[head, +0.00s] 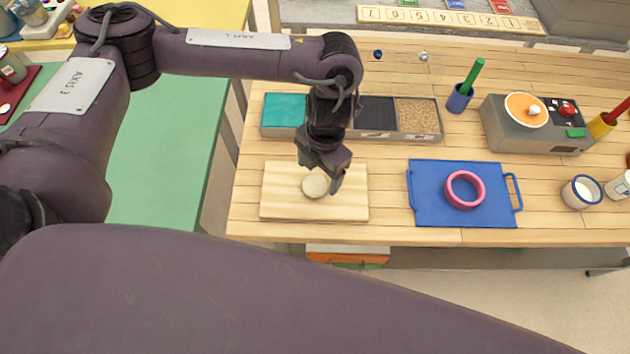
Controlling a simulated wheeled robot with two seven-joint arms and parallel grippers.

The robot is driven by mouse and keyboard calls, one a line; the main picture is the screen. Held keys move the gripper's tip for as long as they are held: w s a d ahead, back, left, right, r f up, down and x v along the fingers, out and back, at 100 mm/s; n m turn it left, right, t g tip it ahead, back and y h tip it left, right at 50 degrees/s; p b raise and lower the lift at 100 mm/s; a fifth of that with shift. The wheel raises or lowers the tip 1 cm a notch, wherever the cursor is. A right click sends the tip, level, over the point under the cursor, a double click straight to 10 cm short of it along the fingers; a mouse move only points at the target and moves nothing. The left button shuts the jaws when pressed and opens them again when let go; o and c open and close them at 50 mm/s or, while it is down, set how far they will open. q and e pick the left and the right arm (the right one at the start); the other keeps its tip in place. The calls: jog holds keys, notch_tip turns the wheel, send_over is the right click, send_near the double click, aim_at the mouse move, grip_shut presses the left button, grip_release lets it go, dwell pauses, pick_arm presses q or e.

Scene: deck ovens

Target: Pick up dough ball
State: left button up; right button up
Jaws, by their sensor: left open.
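The dough ball (315,185) is a small pale round lump. It lies on a light wooden board (283,209) at the left front of the wooden table. My left gripper (322,176) is open and points down over the board, right at the dough ball. Its fingers partly cover the ball's upper edge. I cannot tell whether the fingers touch the ball. My right gripper does not show.
A blue tray (430,208) with a pink ring (449,193) lies right of the board. A bin with compartments (428,134) stands behind. A grey device (505,125), cups and a white mug (581,192) are at the right. Bare table separates board and tray.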

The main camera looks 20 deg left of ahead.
aim_at(315, 180)
pick_arm(q)
jog(key=f, duration=0.1)
jog(key=f+p, duration=0.1)
jog(key=f, duration=0.2)
jog(key=shift+a+f, duration=0.1)
jog(key=shift+a, duration=0.25)
jog(key=shift+f, duration=0.2)
jog(key=c, duration=1.1)
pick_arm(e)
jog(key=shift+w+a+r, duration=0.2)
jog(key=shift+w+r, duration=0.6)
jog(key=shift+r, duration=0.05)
pick_arm(q)
jog(key=shift+r, duration=0.1)
